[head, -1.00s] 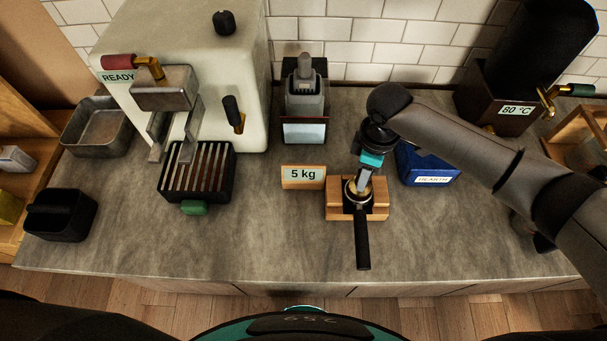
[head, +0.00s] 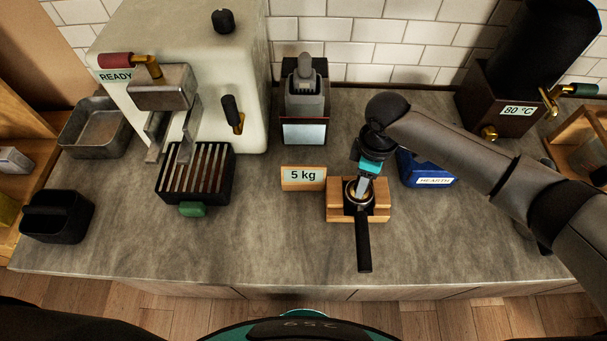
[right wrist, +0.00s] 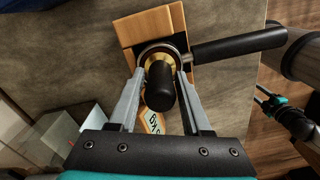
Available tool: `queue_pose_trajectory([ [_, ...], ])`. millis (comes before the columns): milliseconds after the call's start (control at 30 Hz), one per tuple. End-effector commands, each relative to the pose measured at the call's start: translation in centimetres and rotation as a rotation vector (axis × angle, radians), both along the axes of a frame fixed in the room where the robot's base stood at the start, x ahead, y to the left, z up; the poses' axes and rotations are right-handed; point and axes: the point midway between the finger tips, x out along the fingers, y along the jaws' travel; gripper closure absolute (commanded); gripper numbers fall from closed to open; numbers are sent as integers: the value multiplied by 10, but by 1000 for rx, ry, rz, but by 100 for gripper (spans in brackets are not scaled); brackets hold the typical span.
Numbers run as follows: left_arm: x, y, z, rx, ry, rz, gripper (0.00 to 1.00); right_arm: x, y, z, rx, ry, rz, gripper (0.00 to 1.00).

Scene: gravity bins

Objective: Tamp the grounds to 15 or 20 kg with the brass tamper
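The brass tamper (right wrist: 160,62) has a black handle (right wrist: 160,90) and stands on the portafilter basket in the right wrist view. In the head view my right gripper (head: 365,184) points down over the basket. The portafilter (head: 363,238) sits in the wooden stand (head: 379,213), its black handle pointing to the front. The grounds are hidden under the tamper. The sign (head: 303,175) beside the stand reads 5 kg. My left gripper is not in view.
The pale espresso machine (head: 185,70) with a READY label stands at the left. A grinder-like device (head: 305,95) is behind the sign. A blue box (head: 427,168) lies close right of the stand. The counter (head: 285,235) in front is clear.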

Motion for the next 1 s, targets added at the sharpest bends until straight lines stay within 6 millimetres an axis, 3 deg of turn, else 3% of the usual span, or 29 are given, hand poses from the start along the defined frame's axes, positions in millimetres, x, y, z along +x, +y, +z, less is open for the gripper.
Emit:
queue_pose_trajectory([
  [33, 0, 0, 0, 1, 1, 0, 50, 0, 0, 0, 0, 0, 0, 45],
  [200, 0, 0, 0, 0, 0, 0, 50, 0, 0, 0, -1, 1, 0, 27],
  [567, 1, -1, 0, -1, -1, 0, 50, -1, -1, 6, -1, 3, -1, 27],
  [1000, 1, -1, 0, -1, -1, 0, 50, 0, 0, 92, 0, -2, 1, 27],
])
